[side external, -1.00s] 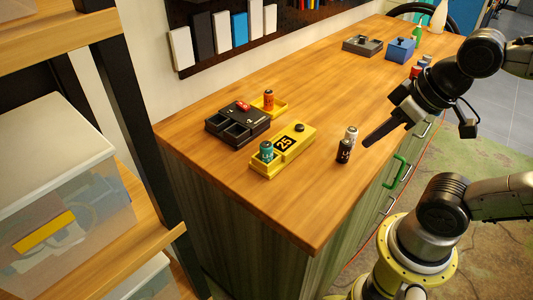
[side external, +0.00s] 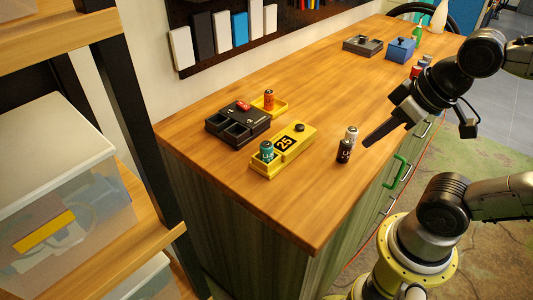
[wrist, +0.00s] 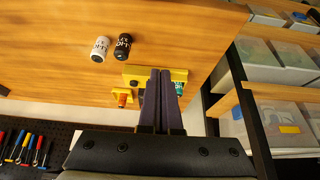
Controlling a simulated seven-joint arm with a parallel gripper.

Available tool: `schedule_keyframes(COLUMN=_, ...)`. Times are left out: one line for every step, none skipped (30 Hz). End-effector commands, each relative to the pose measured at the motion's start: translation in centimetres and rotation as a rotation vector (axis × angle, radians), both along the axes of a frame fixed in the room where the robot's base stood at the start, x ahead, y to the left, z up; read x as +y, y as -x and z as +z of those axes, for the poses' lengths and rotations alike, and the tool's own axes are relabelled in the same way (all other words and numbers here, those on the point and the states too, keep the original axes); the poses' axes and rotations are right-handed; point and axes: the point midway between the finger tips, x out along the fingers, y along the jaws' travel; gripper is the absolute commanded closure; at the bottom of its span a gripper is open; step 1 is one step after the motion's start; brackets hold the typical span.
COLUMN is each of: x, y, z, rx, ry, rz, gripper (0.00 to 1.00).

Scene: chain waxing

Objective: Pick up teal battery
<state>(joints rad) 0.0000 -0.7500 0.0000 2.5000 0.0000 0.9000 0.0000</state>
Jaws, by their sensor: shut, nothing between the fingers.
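The teal battery (side external: 266,151) stands upright in the open end of the yellow tray marked 25 (side external: 299,135), near the front left of the bench. In the wrist view the teal battery (wrist: 180,88) shows just right of the fingers, partly hidden. The yellow tray (wrist: 176,75) is partly covered by the fingers there. My gripper (side external: 368,143) is shut and empty, to the right of the tray past the black and white batteries. In the wrist view my gripper (wrist: 160,74) shows its two fingers together.
A black battery (side external: 344,151) and a white battery (side external: 351,136) stand between my gripper and the tray. A black charger (side external: 238,128) and an orange battery (side external: 268,100) in a yellow holder (side external: 281,107) lie behind. The bench's front left is clear.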

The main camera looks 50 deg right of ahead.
Motion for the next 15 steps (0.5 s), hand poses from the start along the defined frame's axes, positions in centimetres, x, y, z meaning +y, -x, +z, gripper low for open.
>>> schedule_keyframes(x=0.0, y=0.0, z=0.0, rx=0.0, ry=0.0, rz=0.0, gripper=0.98)
schedule_keyframes(x=0.0, y=0.0, z=0.0, rx=0.0, ry=0.0, rz=0.0, gripper=0.93)
schedule_keyframes(x=0.0, y=0.0, z=0.0, rx=0.0, ry=0.0, rz=0.0, gripper=0.86)
schedule_keyframes(x=0.0, y=0.0, z=0.0, rx=0.0, ry=0.0, rz=0.0, gripper=0.8)
schedule_keyframes(x=0.0, y=0.0, z=0.0, rx=0.0, ry=0.0, rz=0.0, gripper=0.75)
schedule_keyframes(x=0.0, y=0.0, z=0.0, rx=0.0, ry=0.0, rz=0.0, gripper=0.68)
schedule_keyframes(x=0.0, y=0.0, z=0.0, rx=0.0, ry=0.0, rz=0.0, gripper=0.62)
schedule_keyframes(x=0.0, y=0.0, z=0.0, rx=0.0, ry=0.0, rz=0.0, gripper=0.57)
schedule_keyframes(x=0.0, y=0.0, z=0.0, rx=0.0, ry=0.0, rz=0.0, gripper=0.5)
schedule_keyframes(x=0.0, y=0.0, z=0.0, rx=0.0, ry=0.0, rz=0.0, gripper=0.44)
schedule_keyframes(x=0.0, y=0.0, z=0.0, rx=0.0, ry=0.0, rz=0.0, gripper=0.39)
schedule_keyframes(x=0.0, y=0.0, z=0.0, rx=0.0, ry=0.0, rz=0.0, gripper=0.32)
schedule_keyframes(x=0.0, y=0.0, z=0.0, rx=0.0, ry=0.0, rz=0.0, gripper=0.26)
schedule_keyframes(x=0.0, y=0.0, z=0.0, rx=0.0, ry=0.0, rz=0.0, gripper=0.26)
schedule_keyframes(x=0.0, y=0.0, z=0.0, rx=0.0, ry=0.0, rz=0.0, gripper=0.26)
